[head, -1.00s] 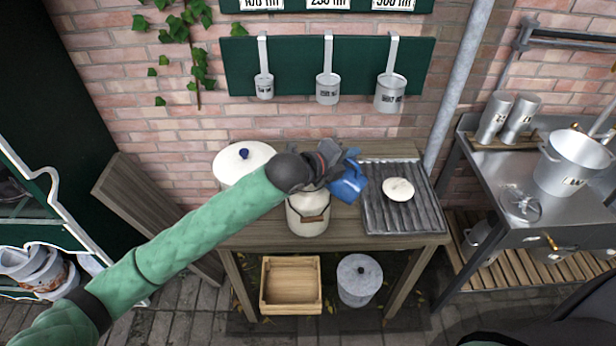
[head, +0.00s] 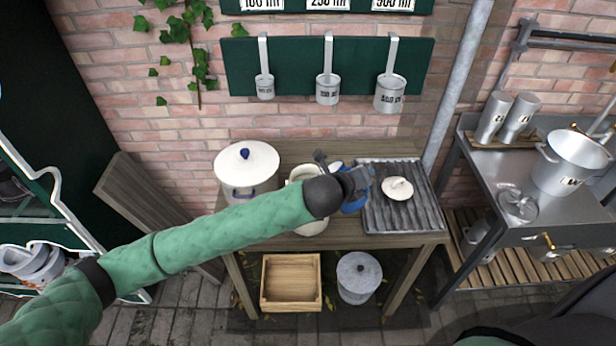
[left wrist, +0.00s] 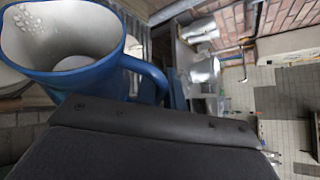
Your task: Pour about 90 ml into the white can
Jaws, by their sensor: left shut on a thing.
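My left gripper (head: 356,182) is shut on a blue jug (head: 354,205), just right of the white can (head: 312,229) on the wooden table. My forearm and wrist cover much of the can; part of its rim shows behind them. In the left wrist view the blue jug (left wrist: 138,82) shows its pale inside, with droplets near the lip. I cannot tell how much liquid it holds. No stream shows. My right gripper is not in view.
A white pot with a blue-knobbed lid (head: 246,160) stands left of the can. A small cream lid (head: 398,188) lies on the ribbed drainer (head: 375,220). Several measuring dippers hang from the green board (head: 290,55). A wooden crate (head: 291,255) and lidded grey bin (head: 359,266) are below.

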